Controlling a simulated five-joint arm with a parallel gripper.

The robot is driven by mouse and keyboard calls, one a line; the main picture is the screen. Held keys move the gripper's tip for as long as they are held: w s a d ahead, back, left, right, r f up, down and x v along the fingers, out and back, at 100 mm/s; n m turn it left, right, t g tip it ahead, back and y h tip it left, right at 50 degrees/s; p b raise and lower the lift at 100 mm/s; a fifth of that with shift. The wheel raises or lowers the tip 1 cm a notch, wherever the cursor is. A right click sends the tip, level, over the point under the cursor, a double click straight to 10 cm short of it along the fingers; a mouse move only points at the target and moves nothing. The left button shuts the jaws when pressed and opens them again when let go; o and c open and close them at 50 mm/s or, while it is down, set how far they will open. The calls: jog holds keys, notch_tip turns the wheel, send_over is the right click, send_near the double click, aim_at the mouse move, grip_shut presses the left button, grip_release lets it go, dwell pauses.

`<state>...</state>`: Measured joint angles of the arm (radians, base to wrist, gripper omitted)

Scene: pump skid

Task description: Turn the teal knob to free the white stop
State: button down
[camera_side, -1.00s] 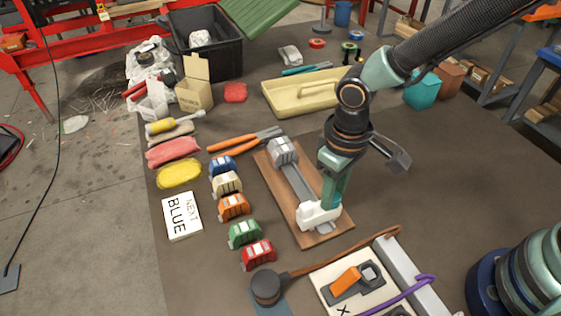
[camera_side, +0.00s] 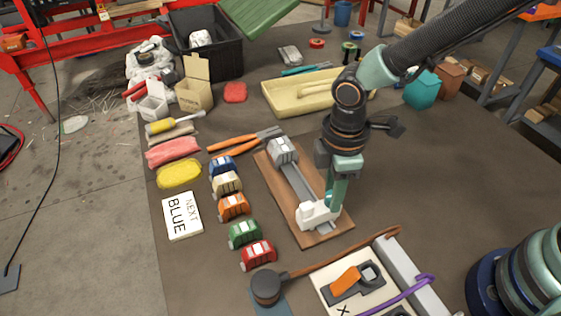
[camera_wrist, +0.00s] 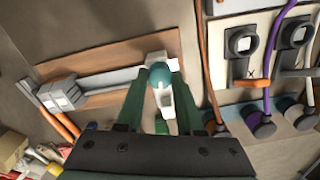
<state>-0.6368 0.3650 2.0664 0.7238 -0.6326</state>
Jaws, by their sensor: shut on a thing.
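The white stop (camera_side: 318,213) sits at the near end of a grey rail (camera_side: 297,185) on a brown wooden board (camera_side: 275,185). The teal knob (camera_wrist: 160,75) is on the white stop and shows between my fingers in the wrist view; in the side view my fingers mostly hide it. My gripper (camera_side: 333,197) points down over the stop and is shut on the knob. In the wrist view my gripper (camera_wrist: 158,88) has one green finger on each side of the knob. A grey block (camera_side: 283,151) sits at the far end of the rail.
Several coloured blocks (camera_side: 233,206) stand in a row left of the board, beside a "NEXT BLUE" card (camera_side: 182,216). Orange-handled pliers (camera_side: 240,142) lie near the board's far end. A panel with an orange lever (camera_side: 346,281) is in front. The mat right of the board is clear.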

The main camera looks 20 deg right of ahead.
jog(key=shift+s+d+n, duration=0.15)
jog(key=shift+n, duration=0.45)
jog(key=shift+f+n, duration=0.1)
jog(key=shift+n, duration=0.2)
jog(key=c, duration=0.5)
grip_release()
jog(key=shift+r, duration=0.55)
notch_tip(320, 180, up, 11)
jog(key=shift+r, duration=0.1)
